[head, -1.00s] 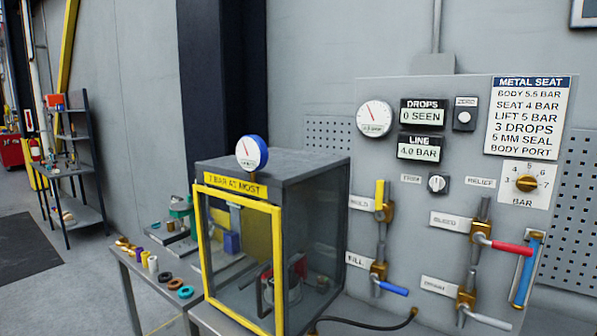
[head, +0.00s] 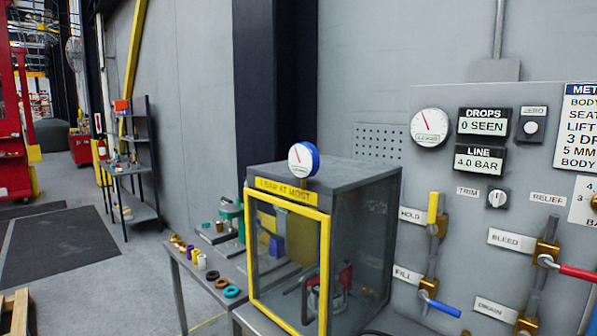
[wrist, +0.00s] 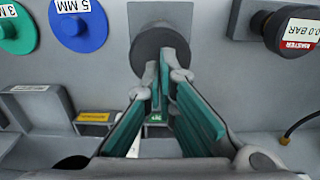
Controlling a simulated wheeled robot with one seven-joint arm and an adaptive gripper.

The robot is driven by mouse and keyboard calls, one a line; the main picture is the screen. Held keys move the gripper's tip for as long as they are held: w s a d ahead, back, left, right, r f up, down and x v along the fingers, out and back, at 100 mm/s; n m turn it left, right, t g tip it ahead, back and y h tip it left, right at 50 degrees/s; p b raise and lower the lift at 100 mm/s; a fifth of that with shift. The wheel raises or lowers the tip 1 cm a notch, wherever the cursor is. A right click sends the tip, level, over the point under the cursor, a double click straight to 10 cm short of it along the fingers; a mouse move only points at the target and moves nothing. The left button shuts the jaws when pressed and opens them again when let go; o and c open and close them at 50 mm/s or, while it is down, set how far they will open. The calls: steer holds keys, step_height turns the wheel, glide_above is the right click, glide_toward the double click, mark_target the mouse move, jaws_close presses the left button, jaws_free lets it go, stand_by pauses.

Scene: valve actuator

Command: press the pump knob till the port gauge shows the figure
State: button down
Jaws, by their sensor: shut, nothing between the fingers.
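In the wrist view a dark round knob (wrist: 163,45) stands out from a grey face, straight ahead of my gripper (wrist: 163,78). It bears no readable label, so I cannot tell if it is the pump knob. My gripper's teal-padded fingers are shut and empty, with their tips at the knob's lower edge; I cannot tell whether they touch. In the head view a round white gauge (head: 430,128) is on the grey panel, with a small, hard-to-read figure. A blue-rimmed gauge (head: 303,159) stands on the cabinet. I cannot tell which is the port gauge. My gripper is outside the head view.
The LINE display (head: 479,160) reads 4.0 BAR and the DROPS display (head: 484,122) 0 SEEN. A yellow-framed cabinet (head: 368,225) stands before the panel. Beside the dark knob are a green disc (wrist: 15,28), a blue disc (wrist: 78,24) and a black, labelled cylinder (wrist: 285,30).

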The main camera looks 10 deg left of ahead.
steer(key=shift+r+p, duration=0.75)
steer(key=shift+r, duration=1.75)
steer(key=shift+w+a+r, duration=0.1)
steer(key=shift+a+r, duration=0.05)
steer(key=w+a+r+n+t+b, duration=0.1)
steer(key=a+r+n+t+b, duration=0.15)
steer(key=a+r, duration=1.3)
steer(key=s+a+r+n+t+b, duration=0.2)
steer(key=s+a+n+t, duration=0.1)
steer(key=s+a, duration=0.7)
steer(key=a, duration=0.4)
steer(key=shift+s+a+n+b, duration=0.3)
steer(key=shift+s+a+n, duration=0.05)
steer(key=shift+a, duration=0.05)
